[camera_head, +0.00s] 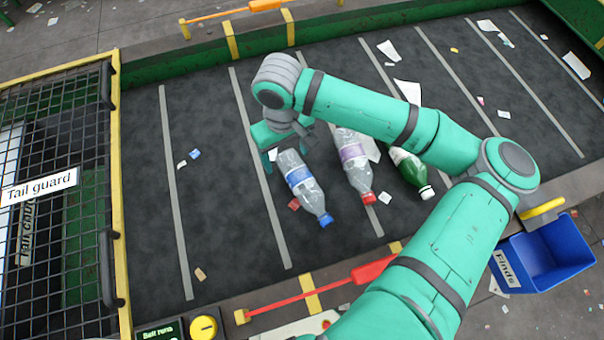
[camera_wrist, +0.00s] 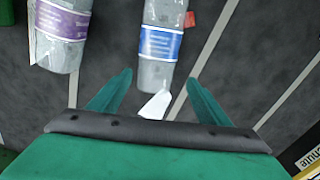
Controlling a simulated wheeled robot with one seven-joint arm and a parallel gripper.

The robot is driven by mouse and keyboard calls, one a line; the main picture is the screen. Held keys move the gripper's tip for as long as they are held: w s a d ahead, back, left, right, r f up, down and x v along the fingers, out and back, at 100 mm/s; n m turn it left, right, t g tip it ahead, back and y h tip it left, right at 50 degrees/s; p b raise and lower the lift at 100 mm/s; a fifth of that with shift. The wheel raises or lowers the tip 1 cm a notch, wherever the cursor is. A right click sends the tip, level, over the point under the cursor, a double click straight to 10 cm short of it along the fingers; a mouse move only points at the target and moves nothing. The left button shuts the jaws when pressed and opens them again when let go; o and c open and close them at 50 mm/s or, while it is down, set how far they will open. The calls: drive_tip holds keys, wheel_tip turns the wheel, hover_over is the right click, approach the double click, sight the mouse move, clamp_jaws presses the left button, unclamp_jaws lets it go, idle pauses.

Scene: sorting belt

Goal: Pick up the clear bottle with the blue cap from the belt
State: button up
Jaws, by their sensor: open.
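The clear bottle with the blue cap (camera_head: 302,188) lies on its side on the belt and has a blue label. In the head view its cap points toward the near side. My gripper (camera_head: 287,153) is at the bottle's base end, above the belt. In the wrist view the bottle (camera_wrist: 162,42) lies ahead of my gripper (camera_wrist: 158,88), with its base end roughly in line between the two spread fingers. The fingers are open and hold nothing. The cap is out of the wrist view.
A clear bottle with a purple label and red cap (camera_head: 357,170) lies just right, and a green bottle with a white cap (camera_head: 411,172) beyond it. Paper scraps litter the belt (camera_head: 215,220). A blue bin (camera_head: 556,252) hangs at the near right; a mesh guard (camera_head: 75,150) stands left.

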sight(289, 159)
drive_tip(key=f, duration=0.3)
drive_tip(key=shift+d+f, duration=0.3)
drive_tip(key=shift+d, duration=0.1)
drive_tip(key=shift+w+d+f, duration=0.15)
drive_tip(key=shift+d+f, duration=0.05)
drive_tip(key=shift+f, duration=0.2)
drive_tip(key=shift+d, duration=0.15)
drive_tip(key=c, duration=0.9)
drive_tip(key=shift+c, duration=1.1)
drive_tip(key=shift+a, duration=0.35)
